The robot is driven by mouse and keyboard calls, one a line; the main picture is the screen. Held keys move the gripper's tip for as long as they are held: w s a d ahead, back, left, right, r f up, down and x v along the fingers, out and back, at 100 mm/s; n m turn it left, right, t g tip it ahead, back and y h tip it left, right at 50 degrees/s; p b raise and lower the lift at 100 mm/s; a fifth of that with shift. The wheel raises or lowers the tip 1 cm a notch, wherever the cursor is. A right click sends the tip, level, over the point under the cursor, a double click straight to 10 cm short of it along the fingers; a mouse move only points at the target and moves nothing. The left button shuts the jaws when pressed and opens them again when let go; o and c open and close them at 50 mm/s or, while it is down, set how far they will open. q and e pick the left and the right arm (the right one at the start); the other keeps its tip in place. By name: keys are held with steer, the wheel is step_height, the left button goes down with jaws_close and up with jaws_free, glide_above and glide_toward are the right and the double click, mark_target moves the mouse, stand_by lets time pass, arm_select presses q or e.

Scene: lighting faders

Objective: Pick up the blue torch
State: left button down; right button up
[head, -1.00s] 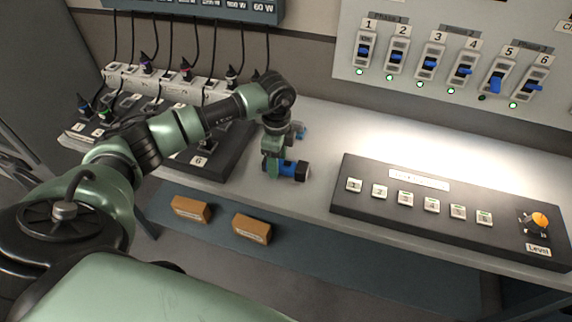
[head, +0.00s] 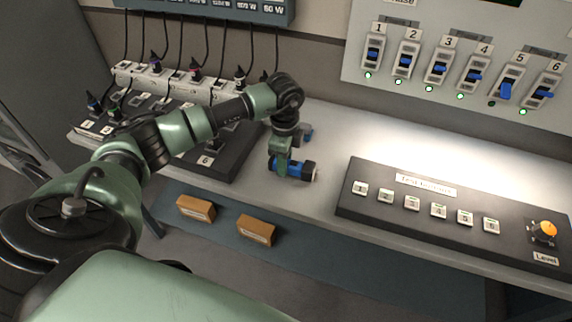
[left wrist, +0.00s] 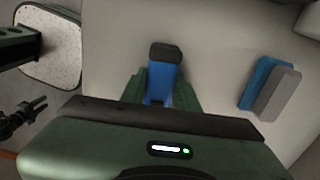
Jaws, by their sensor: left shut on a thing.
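The blue torch (head: 292,168) has a blue body and a black head, and lies on the grey bench top between the socket board and the button panel. It also shows in the left wrist view (left wrist: 161,76), pointing away from the palm. My left gripper (head: 283,165) is shut on the torch, with a green finger on each side of its body in the left wrist view (left wrist: 160,92). The rear of the torch is hidden by my gripper. I cannot tell whether the torch touches the bench. My right gripper is not in view.
A small blue and grey block (left wrist: 270,88) lies beside the torch. The black button panel (head: 450,215) with an orange knob (head: 546,230) is to the right; the socket board (head: 225,160) is to the left. Two brown boxes (head: 196,208) sit below the bench front.

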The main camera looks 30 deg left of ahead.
arm_select(q)
step_height(320, 180, up, 25)
steer(key=p, duration=0.4)
stand_by(0.4)
steer(key=shift+r, duration=0.1)
